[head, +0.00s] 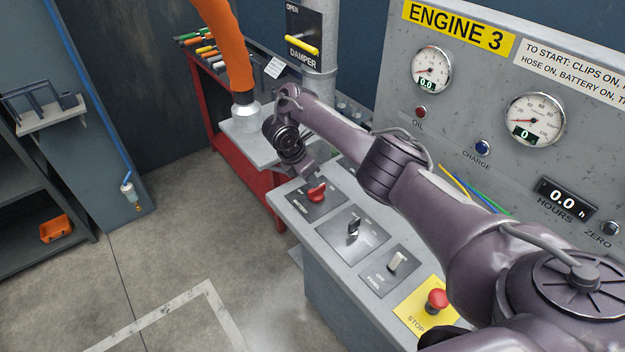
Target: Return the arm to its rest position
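My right arm comes in from the lower right and reaches across the control desk toward the upper left. Its wrist bends down at the far end, and the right gripper (311,178) points down just above or at the red battery switch (317,193). The fingers are small and dark here, so I cannot tell whether they are open or shut, or whether they touch the switch. My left gripper does not show in the head view.
The desk also bears a key switch (353,227), a white toggle (397,261) and a red stop button (437,300). The gauge panel (480,62) rises behind my arm. An orange hose (225,45) hangs near the wrist, by a red tool cart (205,100). Floor at left is clear.

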